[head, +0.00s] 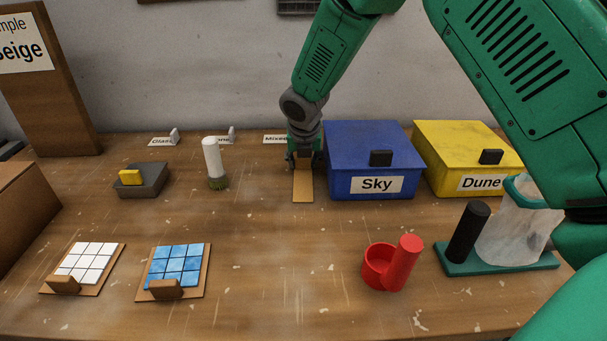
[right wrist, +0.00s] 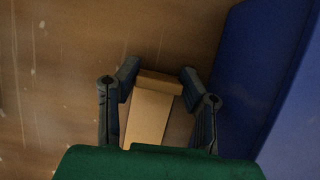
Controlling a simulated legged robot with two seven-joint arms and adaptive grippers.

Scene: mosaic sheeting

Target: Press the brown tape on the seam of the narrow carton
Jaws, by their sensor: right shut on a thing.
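My right gripper (head: 304,152) reaches down to the table at the left side of the blue box. It is shut on a brown block (right wrist: 160,82) at one end of a flat tan strip (head: 303,188). In the right wrist view the fingers stand on both sides of the block, and the strip (right wrist: 148,117) runs back under the wrist. The strip appears to lie on or just above the table; I cannot tell which. I cannot tell whether it is the brown tape. No narrow carton with a seam is clearly recognisable. My left gripper is not in view.
The blue Sky box (head: 342,160) stands close right of my gripper, with the yellow Dune box (head: 436,163) beyond. A white-handled brush (head: 212,160), grey block (head: 150,182), two tile sheets (head: 120,252) (head: 206,257), red cup (head: 378,268) and teal stand (head: 500,264) surround clear middle table.

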